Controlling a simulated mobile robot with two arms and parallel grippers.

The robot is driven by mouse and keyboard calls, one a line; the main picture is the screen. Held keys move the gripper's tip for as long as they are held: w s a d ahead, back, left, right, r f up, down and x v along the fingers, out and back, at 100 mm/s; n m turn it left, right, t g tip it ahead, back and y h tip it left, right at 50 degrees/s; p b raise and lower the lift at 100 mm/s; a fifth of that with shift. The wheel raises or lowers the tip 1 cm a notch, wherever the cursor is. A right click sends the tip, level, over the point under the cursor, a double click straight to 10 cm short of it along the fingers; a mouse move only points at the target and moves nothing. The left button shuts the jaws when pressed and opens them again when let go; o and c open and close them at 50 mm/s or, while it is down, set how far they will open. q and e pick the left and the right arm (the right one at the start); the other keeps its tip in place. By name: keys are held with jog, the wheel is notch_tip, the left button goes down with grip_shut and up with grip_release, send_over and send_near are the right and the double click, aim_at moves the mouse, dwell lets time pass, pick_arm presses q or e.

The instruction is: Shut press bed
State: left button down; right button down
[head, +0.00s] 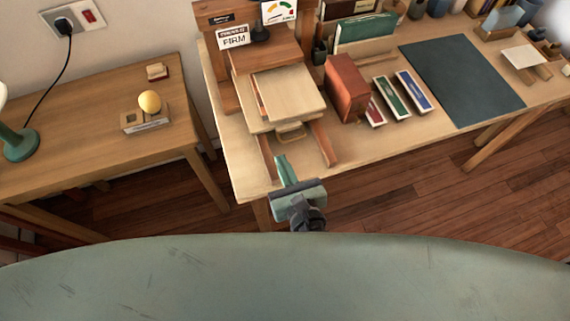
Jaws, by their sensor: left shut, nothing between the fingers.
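The wooden book press (262,52) stands at the back left of the main table. A pale book (289,95) lies on the bed. My left gripper (282,162) is shut and empty, just in front of and below the handle in the picture. A gap shows between the fingertips and the handle. My right gripper is not in view.
A reddish-brown box (346,88) stands right of the bed, with several small boxes beside it. A dark mat (461,80) lies farther right. A side table (95,135) at the left holds a yellow ball (149,101) on a stand. The table's front edge is clear.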

pick_arm(q)
send_near(256, 94)
jog(key=s+f, duration=0.1)
jog(key=f, duration=0.1)
jog(key=s+d+f, duration=0.1)
jog(key=s+f, duration=0.1)
jog(key=shift+s+d+f+p, duration=0.15)
jog(key=shift+s+f+p, duration=0.05)
jog(key=shift+p, duration=0.2)
jog(key=w, duration=0.1)
jog(key=w+a+p, duration=0.1)
jog(key=w, duration=0.3)
jog(key=shift+w+a+r+p, duration=0.1)
jog(key=shift+a+r+p, duration=0.2)
jog(key=shift+a+p, duration=0.1)
jog(key=x, duration=0.2)
jog(key=r+x, duration=0.1)
jog(key=x, duration=0.4)
jog(key=shift+w+r, duration=0.25)
jog(key=shift+w, duration=0.1)
jog(key=shift+w+a, duration=0.15)
jog(key=shift+r, duration=0.2)
